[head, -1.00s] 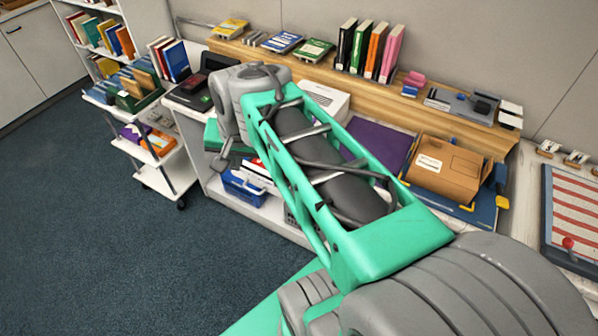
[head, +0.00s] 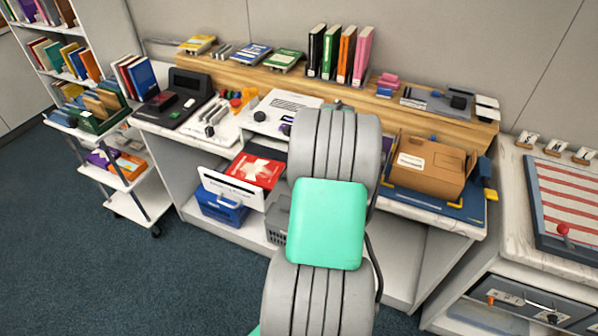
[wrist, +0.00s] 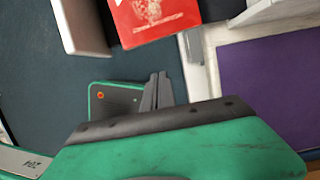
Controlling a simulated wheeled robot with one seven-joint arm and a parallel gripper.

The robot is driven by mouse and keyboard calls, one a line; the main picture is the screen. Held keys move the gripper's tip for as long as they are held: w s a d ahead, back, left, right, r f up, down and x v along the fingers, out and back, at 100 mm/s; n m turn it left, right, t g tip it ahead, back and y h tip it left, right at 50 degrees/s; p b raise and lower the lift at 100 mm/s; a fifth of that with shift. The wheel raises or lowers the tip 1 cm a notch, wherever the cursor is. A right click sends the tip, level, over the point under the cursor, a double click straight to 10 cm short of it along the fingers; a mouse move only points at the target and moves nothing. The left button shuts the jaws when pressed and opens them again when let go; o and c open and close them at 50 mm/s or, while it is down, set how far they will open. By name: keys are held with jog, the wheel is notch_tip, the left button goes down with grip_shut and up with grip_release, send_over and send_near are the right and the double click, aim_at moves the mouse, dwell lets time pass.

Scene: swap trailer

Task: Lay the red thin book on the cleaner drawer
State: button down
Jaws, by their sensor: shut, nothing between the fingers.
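The red thin book (head: 256,170), with a white emblem on its cover, lies flat at the open drawer (head: 232,188) under the desk top, just behind the drawer's white front. The lettering on that front is too small to read surely. The book also shows at the top of the wrist view (wrist: 155,16), with the white drawer front (wrist: 80,25) to its left. My gripper (wrist: 155,90) has its dark fingers together and empty, apart from the book and below it in the wrist picture. In the head view my arm hides the gripper.
A blue box (head: 222,208) sits below the drawer, with a grey basket (head: 278,218) to its right. The desk holds a white box (head: 283,115) and a brown case (head: 430,166). A white cart (head: 140,190) stands left; the floor in front is clear.

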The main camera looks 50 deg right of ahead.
aim_at(273, 178)
jog(key=shift+w+a+f+p, duration=0.2)
jog(key=shift+w+a+f, duration=0.1)
jog(key=shift+w, duration=0.4)
jog(key=shift+w+a+f+p, duration=0.15)
jog(key=shift+w+a+f, duration=0.1)
jog(key=shift+w, duration=0.45)
jog(key=shift+w+a+f+p, duration=0.2)
jog(key=shift+w+f, duration=0.1)
jog(key=shift+w, duration=0.4)
jog(key=shift+w, duration=0.1)
jog(key=shift+w+a+p, duration=0.15)
jog(key=shift+w+a, duration=0.15)
jog(key=shift+w, duration=0.45)
jog(key=shift+w+a+p, duration=0.15)
jog(key=shift+w+a, duration=0.1)
jog(key=shift+w, duration=0.45)
jog(key=shift+s, duration=0.1)
